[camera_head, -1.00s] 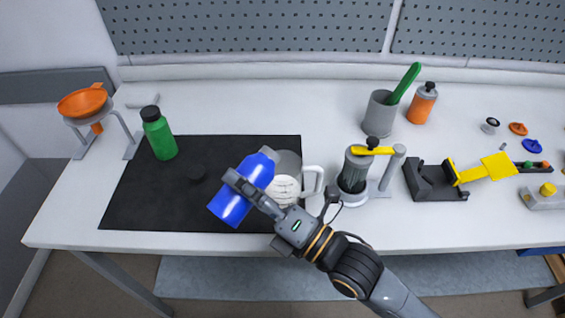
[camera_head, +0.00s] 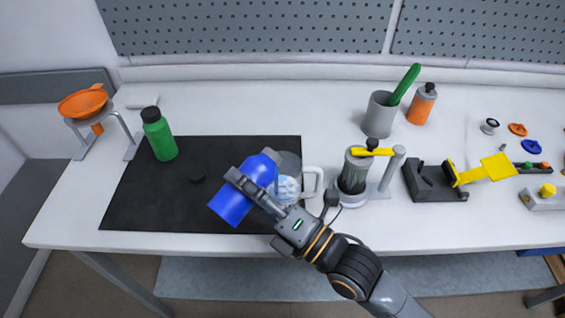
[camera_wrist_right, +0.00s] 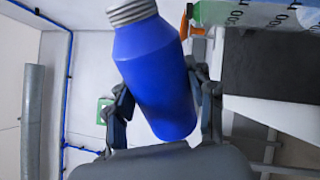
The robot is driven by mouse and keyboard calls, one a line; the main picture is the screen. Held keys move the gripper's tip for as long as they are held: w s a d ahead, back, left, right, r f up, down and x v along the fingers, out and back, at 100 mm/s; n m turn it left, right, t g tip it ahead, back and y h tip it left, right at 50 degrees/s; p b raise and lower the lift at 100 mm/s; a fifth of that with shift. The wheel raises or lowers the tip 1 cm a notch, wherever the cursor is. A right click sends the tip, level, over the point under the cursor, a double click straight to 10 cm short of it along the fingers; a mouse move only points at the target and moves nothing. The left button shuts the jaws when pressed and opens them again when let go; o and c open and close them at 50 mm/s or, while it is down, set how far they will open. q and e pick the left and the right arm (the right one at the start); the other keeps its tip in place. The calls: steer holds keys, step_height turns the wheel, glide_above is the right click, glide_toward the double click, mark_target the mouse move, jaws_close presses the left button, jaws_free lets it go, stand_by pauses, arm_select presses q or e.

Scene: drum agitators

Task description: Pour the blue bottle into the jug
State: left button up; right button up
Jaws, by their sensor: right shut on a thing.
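The blue bottle (camera_head: 233,205) is tilted, its mouth end up and to the right at the jug's rim. My right gripper (camera_head: 252,191) is shut around its body and holds it above the black mat. The clear jug (camera_head: 290,165), with a white handle, stands at the mat's right edge, partly hidden by the bottle and gripper. Something pale bluish shows low in it. In the wrist view the bottle (camera_wrist_right: 153,75) lies between both fingers, its grey threaded neck uncapped. The jug's printed scale (camera_wrist_right: 255,14) shows at top right. My left gripper is not in view.
A green bottle (camera_head: 160,138) stands at the mat's upper left. An orange funnel on a stand (camera_head: 83,102) is farther left. A grey pump-like device (camera_head: 354,170) stands close right of the jug.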

steer(key=shift+w+d+r+m+t+p, duration=0.2)
steer(key=shift+r+m+p, duration=0.1)
steer(key=shift+m+p, duration=0.15)
steer(key=shift+w+d+r+m+t+p, duration=0.15)
steer(key=shift+r+m+p, duration=0.15)
steer(key=shift+m, duration=0.15)
stand_by(1.3)
steer(key=shift+r+m+p, duration=0.15)
steer(key=shift+m+p, duration=0.15)
steer(key=shift+p, duration=0.05)
stand_by(0.8)
